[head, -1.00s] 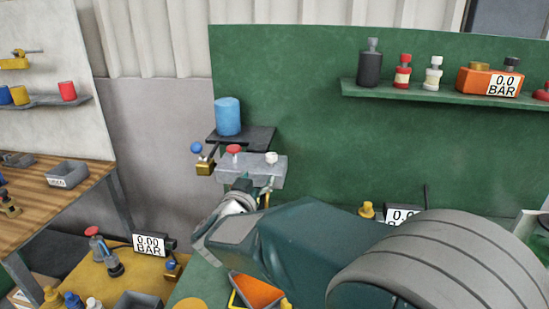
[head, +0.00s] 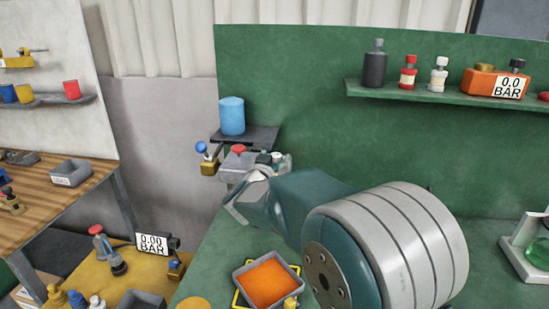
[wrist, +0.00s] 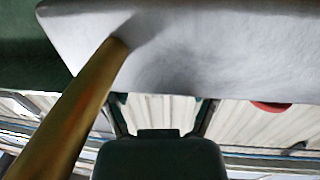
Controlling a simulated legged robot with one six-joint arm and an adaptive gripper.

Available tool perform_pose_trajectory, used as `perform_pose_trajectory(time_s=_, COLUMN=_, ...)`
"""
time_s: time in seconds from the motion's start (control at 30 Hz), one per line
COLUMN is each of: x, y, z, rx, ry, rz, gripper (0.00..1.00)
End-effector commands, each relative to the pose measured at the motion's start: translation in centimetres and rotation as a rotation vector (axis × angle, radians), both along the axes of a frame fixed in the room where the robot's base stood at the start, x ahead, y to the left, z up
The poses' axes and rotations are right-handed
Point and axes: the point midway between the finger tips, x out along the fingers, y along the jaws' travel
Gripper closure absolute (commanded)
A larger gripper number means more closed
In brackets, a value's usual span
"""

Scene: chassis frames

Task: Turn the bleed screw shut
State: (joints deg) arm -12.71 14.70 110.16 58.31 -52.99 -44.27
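A grey block (head: 233,175) under the dark bracket on the green panel carries a red cap (head: 238,149) and pale caps (head: 276,156). A brass fitting (head: 209,169) with a blue ball knob (head: 202,147) is at its left. I cannot tell which part is the bleed screw. My wrist hides the block's right and lower parts in the head view. In the wrist view, the pale block (wrist: 215,45) fills the top and a blurred brass rod (wrist: 75,105) crosses the left. My gripper (wrist: 162,108) has its fingers spread apart; their tips reach the block's edge, and contact is unclear.
A blue cylinder (head: 231,116) stands on the bracket above the block. A tray with orange contents (head: 267,285) sits on the green bench below my arm. A shelf of bottles (head: 440,97) is at upper right.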

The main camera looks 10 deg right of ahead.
Motion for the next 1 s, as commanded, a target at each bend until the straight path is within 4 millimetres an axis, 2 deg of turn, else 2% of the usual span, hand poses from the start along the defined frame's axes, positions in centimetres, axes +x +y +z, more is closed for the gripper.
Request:
perform_pose_trajectory(time_s=0.03, x=-0.01, y=-0.04, z=0.01, rx=0.0, ry=0.0, rz=0.0, gripper=0.55)
perform_pose_trajectory(time_s=0.13, x=-0.02, y=-0.08, z=0.0, rx=0.0, ry=0.0, rz=0.0, gripper=1.0)
perform_pose_trajectory(time_s=1.0, x=0.06, y=0.16, z=0.05, rx=-0.002, ry=-0.001, rz=-0.035, gripper=1.0)
